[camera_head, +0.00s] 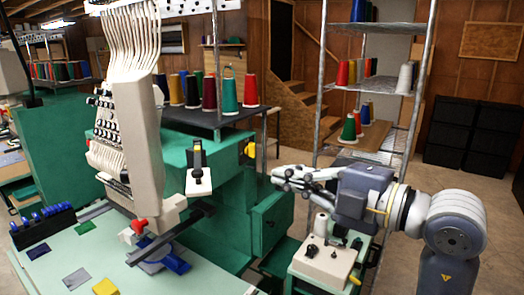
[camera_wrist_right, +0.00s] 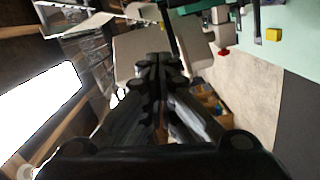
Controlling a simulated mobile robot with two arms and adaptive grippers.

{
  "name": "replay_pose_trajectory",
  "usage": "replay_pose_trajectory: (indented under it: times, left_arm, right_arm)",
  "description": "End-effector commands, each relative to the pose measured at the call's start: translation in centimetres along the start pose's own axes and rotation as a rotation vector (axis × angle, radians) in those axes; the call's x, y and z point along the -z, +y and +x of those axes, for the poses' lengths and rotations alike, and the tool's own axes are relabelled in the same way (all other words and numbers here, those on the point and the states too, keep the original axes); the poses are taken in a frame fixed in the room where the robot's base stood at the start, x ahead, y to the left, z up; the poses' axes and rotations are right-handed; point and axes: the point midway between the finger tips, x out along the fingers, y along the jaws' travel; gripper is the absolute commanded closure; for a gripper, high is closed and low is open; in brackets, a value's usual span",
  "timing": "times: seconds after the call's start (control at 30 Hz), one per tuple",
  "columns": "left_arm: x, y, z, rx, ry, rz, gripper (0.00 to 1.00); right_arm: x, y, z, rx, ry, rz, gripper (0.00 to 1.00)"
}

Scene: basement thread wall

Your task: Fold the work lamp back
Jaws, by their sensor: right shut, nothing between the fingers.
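A long dark bar (camera_head: 172,236), which looks like the work lamp, sticks out level over the pale green table, from a dark joint beside the embroidery machine head (camera_head: 150,130). I cannot tell for sure that it is the lamp. Part of a dark bar (camera_wrist_right: 257,22) also shows at the top of the right wrist view. My right gripper (camera_head: 280,178) is shut and empty, right of the machine and well apart from the bar. Its closed fingers (camera_wrist_right: 160,65) fill the middle of the right wrist view. My left gripper is not in view.
A white panel (camera_head: 199,183) on a black post stands between the machine head and my gripper. Thread cones (camera_head: 229,94) stand on a dark shelf behind. A cream box (camera_head: 322,264) with a cone sits below my gripper. A wire rack (camera_head: 327,75) stands behind it.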

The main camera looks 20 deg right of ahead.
Motion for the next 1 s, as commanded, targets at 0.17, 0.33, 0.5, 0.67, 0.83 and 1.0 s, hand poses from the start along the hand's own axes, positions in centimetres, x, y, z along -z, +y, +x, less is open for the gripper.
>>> replay_pose_trajectory:
  times: [0.17,0.33,0.5,0.67,0.83,1.0]
  left_arm:
    - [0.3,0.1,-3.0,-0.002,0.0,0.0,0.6]
    - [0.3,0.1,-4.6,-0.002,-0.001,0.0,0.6]
    - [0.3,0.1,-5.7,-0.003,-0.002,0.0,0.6]
    - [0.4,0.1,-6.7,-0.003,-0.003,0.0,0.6]
    - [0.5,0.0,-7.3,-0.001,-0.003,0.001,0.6]
    - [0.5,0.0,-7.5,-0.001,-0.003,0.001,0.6]
  right_arm:
    - [0.2,0.5,0.8,0.003,-0.001,0.004,1.0]
    - [0.1,0.3,2.3,0.001,-0.002,0.004,1.0]
    - [0.1,0.2,6.1,0.002,-0.003,0.002,1.0]
    - [-0.3,0.1,9.0,0.003,-0.007,-0.001,1.0]
    - [-2.9,0.0,9.4,0.003,-0.008,-0.001,1.0]
    - [-3.8,-0.1,9.6,0.001,-0.007,-0.001,1.0]
